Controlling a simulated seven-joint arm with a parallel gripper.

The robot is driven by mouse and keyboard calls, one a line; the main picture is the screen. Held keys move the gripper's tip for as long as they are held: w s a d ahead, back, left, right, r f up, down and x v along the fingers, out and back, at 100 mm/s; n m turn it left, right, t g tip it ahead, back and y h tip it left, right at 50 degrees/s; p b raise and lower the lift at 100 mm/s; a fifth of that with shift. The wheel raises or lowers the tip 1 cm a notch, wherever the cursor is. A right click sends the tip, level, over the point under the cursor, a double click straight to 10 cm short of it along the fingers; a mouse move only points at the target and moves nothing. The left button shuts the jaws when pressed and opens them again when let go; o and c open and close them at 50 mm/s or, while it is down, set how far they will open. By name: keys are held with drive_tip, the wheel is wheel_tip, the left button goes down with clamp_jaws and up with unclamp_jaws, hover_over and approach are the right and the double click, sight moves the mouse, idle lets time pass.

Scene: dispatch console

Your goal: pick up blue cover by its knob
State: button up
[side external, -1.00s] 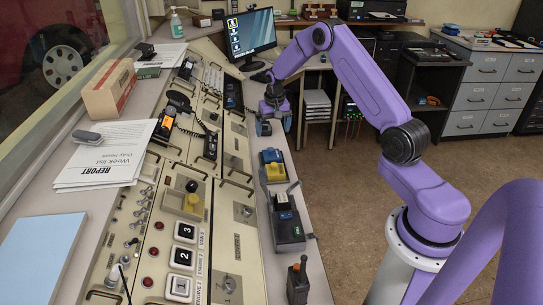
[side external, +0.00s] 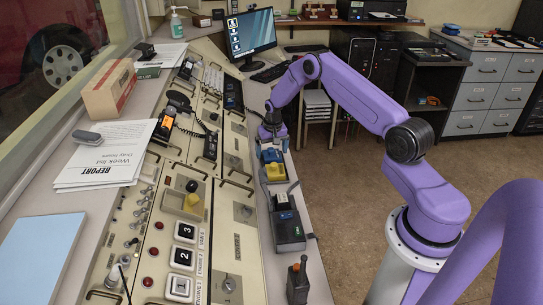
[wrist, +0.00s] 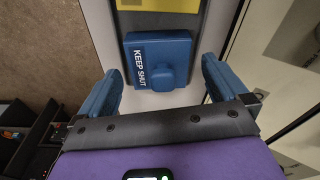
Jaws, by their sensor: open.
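The blue cover (wrist: 142,48) shows in the wrist view with "KEEP SHUT" in white on it. Its blue knob (wrist: 154,76) stands up near the middle of the cover. My gripper (wrist: 158,85) is open, with one blue finger on each side of the cover, apart from it. In the side view my gripper (side external: 271,139) is just above the cover (side external: 270,156), which is partly hidden behind it. The cover lies at the far end of a box with a yellow part (side external: 275,172) on the narrow ledge.
The sloped control console (side external: 225,240) runs along the left of the ledge. A monitor (side external: 251,36) and keyboard (side external: 270,72) stand beyond. Open floor lies to the right.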

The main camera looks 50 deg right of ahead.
drive_tip(key=c, duration=1.1)
drive_tip(key=shift+r, duration=0.1)
